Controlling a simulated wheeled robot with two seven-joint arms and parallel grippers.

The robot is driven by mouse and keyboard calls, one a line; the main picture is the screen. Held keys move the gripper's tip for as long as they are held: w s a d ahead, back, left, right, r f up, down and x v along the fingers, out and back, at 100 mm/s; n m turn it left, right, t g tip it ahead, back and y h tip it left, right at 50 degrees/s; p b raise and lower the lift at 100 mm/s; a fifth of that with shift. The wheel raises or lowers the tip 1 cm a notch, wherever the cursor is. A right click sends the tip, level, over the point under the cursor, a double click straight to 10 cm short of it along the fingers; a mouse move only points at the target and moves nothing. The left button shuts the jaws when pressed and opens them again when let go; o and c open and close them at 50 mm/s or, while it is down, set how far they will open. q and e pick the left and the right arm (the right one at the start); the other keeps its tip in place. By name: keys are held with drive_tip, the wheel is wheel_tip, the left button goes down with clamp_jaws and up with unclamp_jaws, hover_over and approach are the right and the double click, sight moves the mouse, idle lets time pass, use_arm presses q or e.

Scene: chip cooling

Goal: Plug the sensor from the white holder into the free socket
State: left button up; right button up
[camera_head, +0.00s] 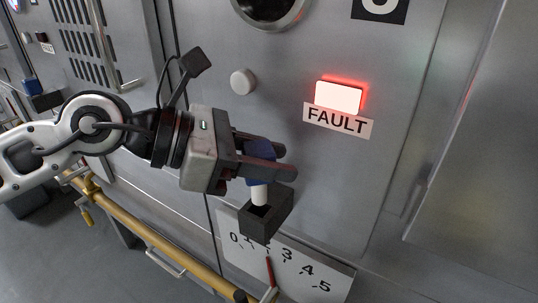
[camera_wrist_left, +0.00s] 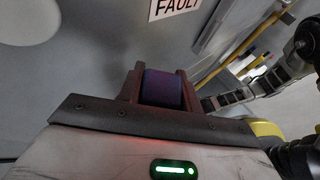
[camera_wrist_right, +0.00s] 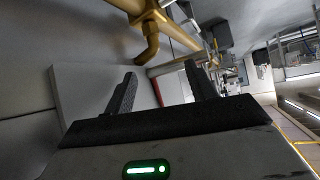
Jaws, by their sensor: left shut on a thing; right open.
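The sensor (camera_head: 261,150) has a blue body and a white lower end (camera_head: 259,194). My left gripper (camera_head: 284,161) is shut on its blue body, which also shows between the fingers in the left wrist view (camera_wrist_left: 162,88). The white end points down at the mouth of a dark square socket (camera_head: 264,222) on the grey wall panel. I cannot tell whether the tip is inside the socket or just above it. My right gripper (camera_wrist_right: 163,76) is open and empty, seen only in the right wrist view. I cannot make out the white holder.
A lit red-white lamp (camera_head: 338,97) sits above a FAULT label (camera_head: 338,120). A white dial plate (camera_head: 325,275) with a red needle (camera_head: 270,270) is just below the socket. A yellow rail (camera_head: 150,235) runs at lower left. Another blue piece on a dark box (camera_head: 46,101) is far left.

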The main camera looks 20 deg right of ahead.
use_arm(q)
drive_tip(key=shift+b, duration=0.4)
idle(0.3)
drive_tip(key=shift+b, duration=0.6)
idle(0.8)
idle(0.4)
drive_tip(key=shift+f, duration=0.1)
drive_tip(key=shift+f+b, duration=0.5)
drive_tip(key=shift+b, duration=0.3)
drive_tip(key=shift+f+b, duration=1.95)
drive_tip(key=shift+f, duration=0.05)
drive_tip(key=o, duration=1.1)
